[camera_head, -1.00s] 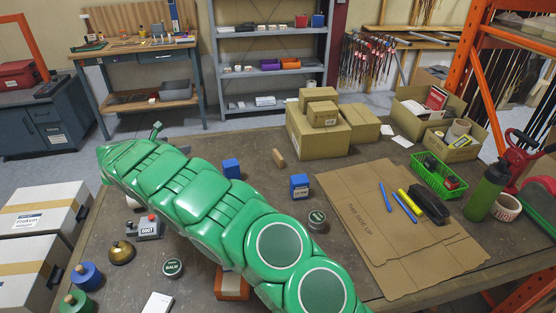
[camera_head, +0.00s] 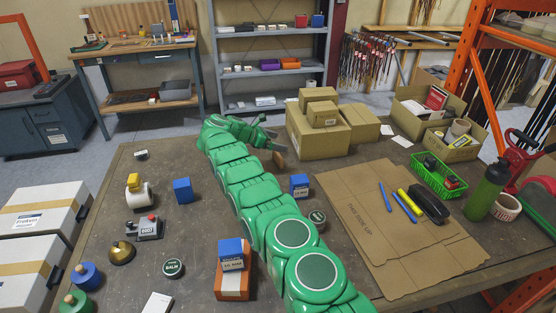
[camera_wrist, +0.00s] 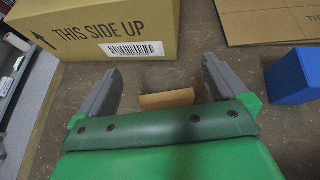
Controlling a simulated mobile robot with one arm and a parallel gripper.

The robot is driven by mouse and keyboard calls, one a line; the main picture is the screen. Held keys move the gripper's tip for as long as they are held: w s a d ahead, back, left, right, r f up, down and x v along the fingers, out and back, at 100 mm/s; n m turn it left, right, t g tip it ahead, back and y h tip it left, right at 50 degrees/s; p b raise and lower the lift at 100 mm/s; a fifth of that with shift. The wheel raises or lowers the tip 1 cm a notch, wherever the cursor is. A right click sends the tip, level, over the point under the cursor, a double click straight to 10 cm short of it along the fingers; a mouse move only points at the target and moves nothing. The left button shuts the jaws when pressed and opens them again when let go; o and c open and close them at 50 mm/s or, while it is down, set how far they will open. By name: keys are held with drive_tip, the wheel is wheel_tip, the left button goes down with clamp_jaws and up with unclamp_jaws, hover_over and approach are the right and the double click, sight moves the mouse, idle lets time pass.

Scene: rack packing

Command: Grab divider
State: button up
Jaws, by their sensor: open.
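A small tan block, the likely divider (camera_head: 280,158), stands on the worktable (camera_head: 335,262) just left of the stacked cardboard boxes. My gripper (camera_head: 277,146) is at it, and its grey fingers partly hide it in the head view. In the wrist view the tan block (camera_wrist: 167,99) shows between the two spread fingers (camera_wrist: 162,66), near the palm edge, which hides part of it. My gripper is open. I cannot tell whether either finger touches the block.
A cardboard box (camera_wrist: 95,30) lies close ahead of the left finger, and a blue box (camera_wrist: 294,76) stands to the right. Flat cardboard (camera_head: 385,215), a green basket (camera_head: 437,184) and a bottle (camera_head: 482,195) occupy the right side. Several small items stand left of my arm.

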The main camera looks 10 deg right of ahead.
sight(276, 154)
drive_tip(key=shift+a+f, duration=0.1)
drive_tip(key=shift+f, duration=2.3)
wheel_tip(276, 154, down, 2)
drive_tip(key=shift+f, duration=0.1)
drive_tip(key=shift+x, duration=1.15)
drive_tip(key=shift+d, duration=0.3)
drive_tip(key=c, duration=0.7)
